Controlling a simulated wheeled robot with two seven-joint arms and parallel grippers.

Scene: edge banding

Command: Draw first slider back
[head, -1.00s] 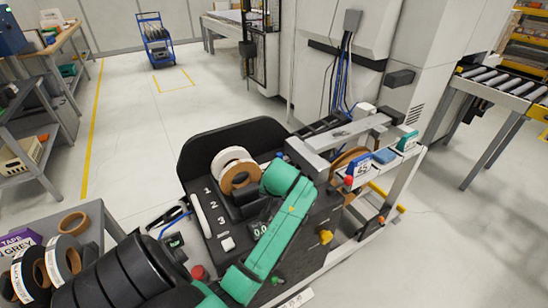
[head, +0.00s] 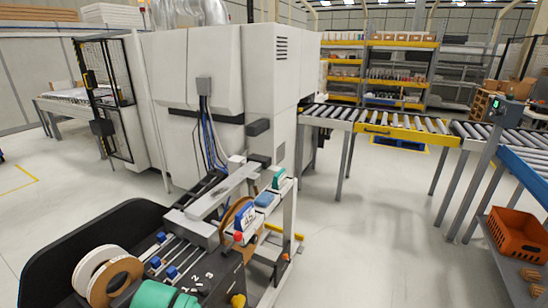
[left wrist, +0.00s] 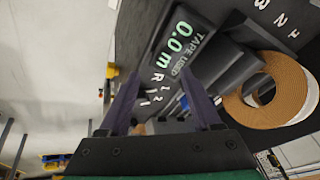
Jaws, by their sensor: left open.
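In the head view several blue-knobbed sliders sit in slots on the dark edge-banding panel (head: 205,265): one knob at the back (head: 161,237), one in the middle (head: 155,262) and one nearer (head: 172,272). Small white numerals stand beside them; I cannot tell which knob belongs to number one. My left arm's green link shows at the bottom edge; its gripper is hidden there. In the left wrist view my left gripper (left wrist: 165,105) is open, its two dark fingers apart with nothing held between them. The panel's "0.0m" display (left wrist: 178,42) is just beyond. My right gripper is not in view.
White and brown tape rolls (head: 108,275) stand left of the sliders, one also beside the fingers in the wrist view (left wrist: 275,90). A grey beam (head: 215,195) crosses behind the slots. Open floor is beyond.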

